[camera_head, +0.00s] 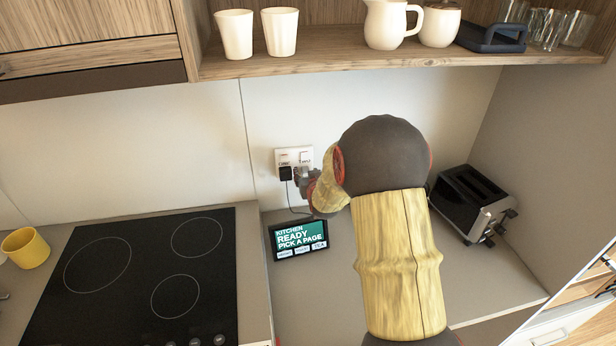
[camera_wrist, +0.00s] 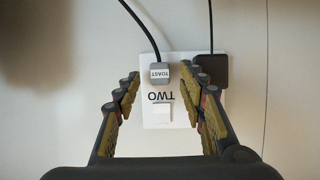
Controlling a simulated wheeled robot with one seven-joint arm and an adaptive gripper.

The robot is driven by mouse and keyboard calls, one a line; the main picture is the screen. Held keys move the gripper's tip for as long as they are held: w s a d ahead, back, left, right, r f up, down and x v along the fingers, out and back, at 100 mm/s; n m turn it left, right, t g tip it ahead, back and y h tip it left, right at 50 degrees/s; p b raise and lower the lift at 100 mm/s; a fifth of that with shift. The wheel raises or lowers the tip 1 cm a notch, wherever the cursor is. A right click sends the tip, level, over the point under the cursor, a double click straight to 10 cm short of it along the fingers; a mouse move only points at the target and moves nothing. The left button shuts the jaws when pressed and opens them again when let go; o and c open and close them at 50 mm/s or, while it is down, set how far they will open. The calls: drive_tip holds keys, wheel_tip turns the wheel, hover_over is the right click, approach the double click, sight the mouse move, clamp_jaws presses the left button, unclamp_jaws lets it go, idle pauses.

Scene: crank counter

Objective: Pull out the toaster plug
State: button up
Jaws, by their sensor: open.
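The grey toaster plug (camera_wrist: 160,75), marked "TOAST", sits in the white wall socket plate (camera_wrist: 150,120) above the upside-down word "TWO", with a dark cord running up from it in the wrist view. My gripper (camera_wrist: 160,79) is open. Its fingers lie on either side of the plug in the picture, with gaps showing; how far off the wall they are I cannot tell. In the head view my gripper (camera_head: 305,177) is at the socket plate (camera_head: 295,154) and I cannot make out the grey plug clearly. The toaster (camera_head: 474,203), black and silver, stands on the counter at right.
A black plug (camera_wrist: 210,71) sits in the same plate, close beside my right-hand finger in the wrist view. A small display (camera_head: 298,240) stands on the counter below. A cooktop (camera_head: 140,285) is at left. A wooden shelf (camera_head: 350,58) with cups and a jug hangs above.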

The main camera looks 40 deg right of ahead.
clamp_jaws()
idle(1.0)
drive_tip(key=shift+s, duration=0.1)
idle(0.3)
drive_tip(key=shift+s+a, duration=0.15)
drive_tip(key=shift+s, duration=0.1)
drive_tip(key=shift+s+a, duration=0.15)
drive_tip(key=shift+s, duration=0.1)
idle(0.5)
drive_tip(key=shift+s+a+b, duration=0.2)
drive_tip(key=shift+s+a, duration=0.1)
drive_tip(key=shift+s, duration=0.35)
drive_tip(key=shift+s+a+b, duration=0.25)
drive_tip(key=shift+s+a, duration=0.1)
drive_tip(key=shift+s, duration=0.25)
drive_tip(key=shift+s+a+b, duration=0.2)
drive_tip(key=shift+s+a, duration=0.1)
drive_tip(key=shift+s, duration=0.35)
